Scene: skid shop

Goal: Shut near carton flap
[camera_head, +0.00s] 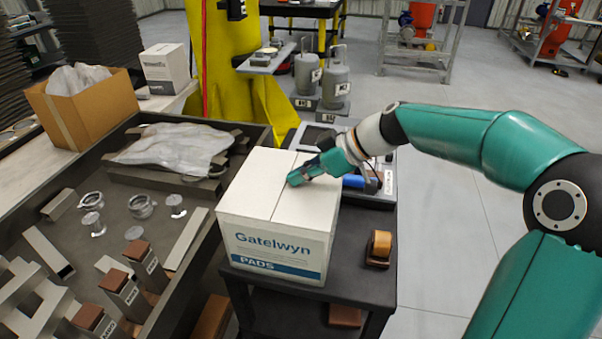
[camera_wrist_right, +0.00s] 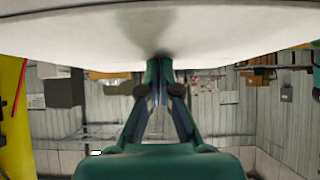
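The white carton (camera_head: 268,236), printed "Gatelwyn PADS", stands upright on a dark cart (camera_head: 372,283). Its top shows two flap panels lying about flat, with a seam (camera_head: 283,186) between them. My right gripper (camera_head: 292,180) is at the carton's top, on the right-hand panel (camera_head: 312,205), touching or almost touching it. In the right wrist view, the fingers (camera_wrist_right: 158,85) meet at the tips with nothing seen between them. A pale surface (camera_wrist_right: 80,40), apparently the carton's top, fills the upper part of that view. My left gripper is not in view.
A tape dispenser (camera_head: 380,247) sits on the cart right of the carton. A blue item (camera_head: 354,181) lies behind it. A dark tray table (camera_head: 115,228) with metal parts stands left. An open brown carton (camera_head: 85,108) is behind.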

